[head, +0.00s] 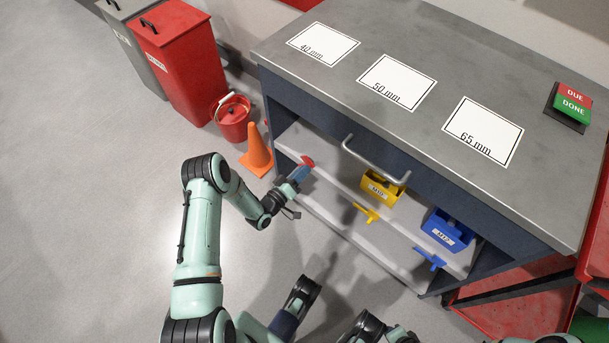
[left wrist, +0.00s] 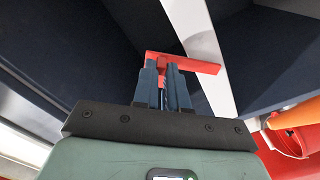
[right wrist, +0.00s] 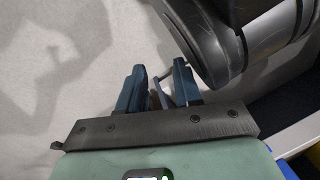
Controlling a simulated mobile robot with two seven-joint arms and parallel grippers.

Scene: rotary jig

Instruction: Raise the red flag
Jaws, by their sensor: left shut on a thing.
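The red flag (head: 307,161) is at the front edge of the left end of the bench's lower shelf. In the left wrist view it is a flat red bar (left wrist: 204,66) with a short stem. My left gripper (head: 298,175) is shut on it; in the left wrist view the stem sits between the fingertips (left wrist: 164,68). The fingers hide part of it, and I cannot tell what it is fixed to. My right gripper (right wrist: 158,78) is open and empty, above the floor, in the right wrist view.
A yellow M10 bin (head: 382,188) and a blue M12 bin (head: 448,230) stand on the shelf, with a yellow flag (head: 366,212) and a blue flag (head: 429,258) before them. A drawer handle (head: 375,160) juts out above. An orange cone (head: 257,152) stands left.

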